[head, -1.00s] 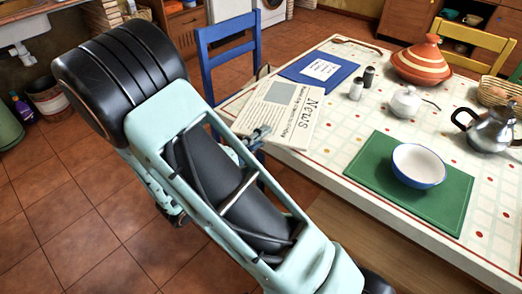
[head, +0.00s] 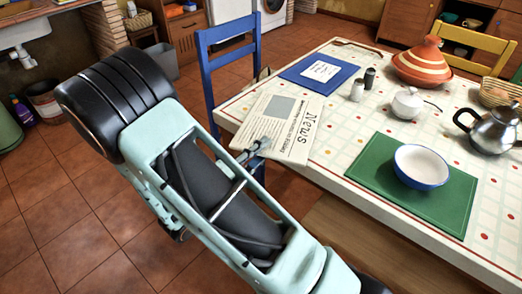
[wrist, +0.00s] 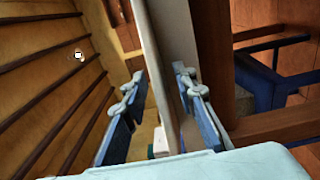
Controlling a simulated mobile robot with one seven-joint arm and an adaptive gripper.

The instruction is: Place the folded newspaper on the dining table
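The folded newspaper (head: 278,128) lies flat at the near left edge of the dining table (head: 330,150), print side up, with its near left part overhanging the edge. My gripper (head: 258,148) is at this overhanging edge in the head view. In the wrist view my gripper (wrist: 162,105) has its two blue fingers spread apart. A thin pale slab (wrist: 172,75) runs between them, closer to the right finger, with a visible gap to the left finger. I cannot tell whether this slab is the newspaper or the tabletop edge.
A blue folder (head: 300,76) with a white sheet lies behind the newspaper. Two shakers (head: 363,84) stand to its right. A green mat (head: 440,210) with a bowl (head: 420,165) is on the near right. A blue chair (head: 205,75) stands at the table's left side.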

